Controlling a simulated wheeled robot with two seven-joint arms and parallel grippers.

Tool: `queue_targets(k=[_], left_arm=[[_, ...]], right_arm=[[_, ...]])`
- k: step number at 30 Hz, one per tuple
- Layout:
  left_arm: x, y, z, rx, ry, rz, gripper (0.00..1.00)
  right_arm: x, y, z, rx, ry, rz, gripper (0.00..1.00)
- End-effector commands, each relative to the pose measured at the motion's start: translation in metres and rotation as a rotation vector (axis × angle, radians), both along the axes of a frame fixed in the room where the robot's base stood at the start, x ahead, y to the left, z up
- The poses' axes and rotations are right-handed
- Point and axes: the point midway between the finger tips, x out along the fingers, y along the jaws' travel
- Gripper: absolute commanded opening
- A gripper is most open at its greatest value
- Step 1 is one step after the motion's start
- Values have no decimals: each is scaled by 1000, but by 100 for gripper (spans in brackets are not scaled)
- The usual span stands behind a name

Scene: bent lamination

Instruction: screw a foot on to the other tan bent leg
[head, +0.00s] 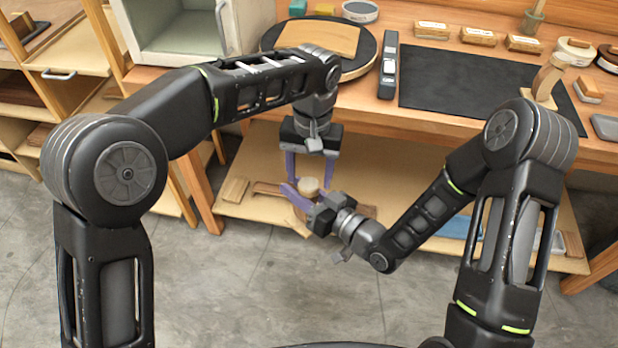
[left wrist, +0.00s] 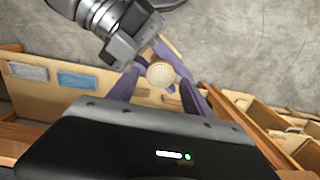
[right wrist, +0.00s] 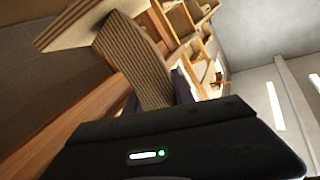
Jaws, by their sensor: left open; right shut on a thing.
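My right gripper (head: 297,198) is shut on a striped tan bent leg (right wrist: 138,62), which rises from between its fingers in the right wrist view. A pale round wooden piece (head: 308,184), which looks like a foot, is near the right gripper's fingers below the bench front. My left gripper (head: 311,170) points down from above, its purple fingers open on either side of the round piece. In the left wrist view the round piece (left wrist: 160,74) lies between the open fingers, apart from both. Whether it touches the leg is hidden. Another tan bent piece (head: 546,80) stands on the bench at the right.
The bench (head: 365,104) holds a dark mat (head: 470,85), a round black turntable (head: 267,40) with a wooden panel, and several small boxes. A low shelf (head: 262,210) with wood pieces lies behind the grippers. The floor in front is clear.

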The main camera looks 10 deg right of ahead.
Motion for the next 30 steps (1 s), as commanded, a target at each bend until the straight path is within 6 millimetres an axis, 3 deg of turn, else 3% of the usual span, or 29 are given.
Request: queue_targets(k=[6,16,30], left_arm=[[0,1,-19,1,1,1,58],[-1,1,-21,0,0,0,57],[0,1,-20,0,0,0,19]], right_arm=[[0,0,1,1,-1,1,0],[0,0,1,1,-1,1,0],[0,0,1,1,-1,0,0]])
